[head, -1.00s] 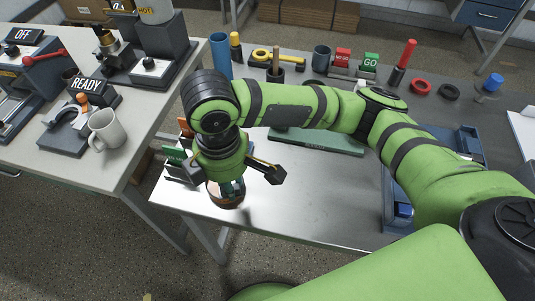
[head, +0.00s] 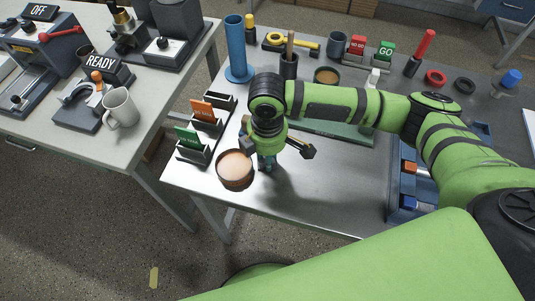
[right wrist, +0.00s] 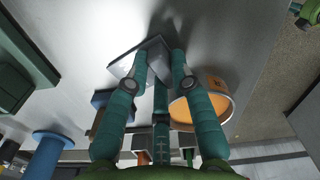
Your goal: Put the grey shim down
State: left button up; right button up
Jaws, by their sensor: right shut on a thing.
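The grey shim (right wrist: 127,63) is a thin, flat grey piece between my fingertips in the right wrist view. My right gripper (right wrist: 159,58) is shut on it. In the head view my right gripper (head: 267,163) points down close to the grey table (head: 310,200), just right of a round dish (head: 235,183) with a tan inside. The shim is hidden there behind the gripper. I cannot tell whether it touches the table. The dish also shows in the right wrist view (right wrist: 228,100), beside the right-hand finger. My left gripper is not in view.
Card holders with a green card (head: 188,137) and an orange card (head: 202,111) stand left of the gripper. A blue cylinder (head: 237,50) stands behind. A blue tray (head: 400,207) lies at the right. The table's front middle is clear.

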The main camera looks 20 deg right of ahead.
jog(key=o, duration=0.9)
jog(key=shift+f, duration=0.15)
notch_tip(320, 180, up, 12)
jog(key=shift+r+b, duration=0.2)
jog(key=shift+b, duration=0.4)
jog(key=shift+f, duration=0.1)
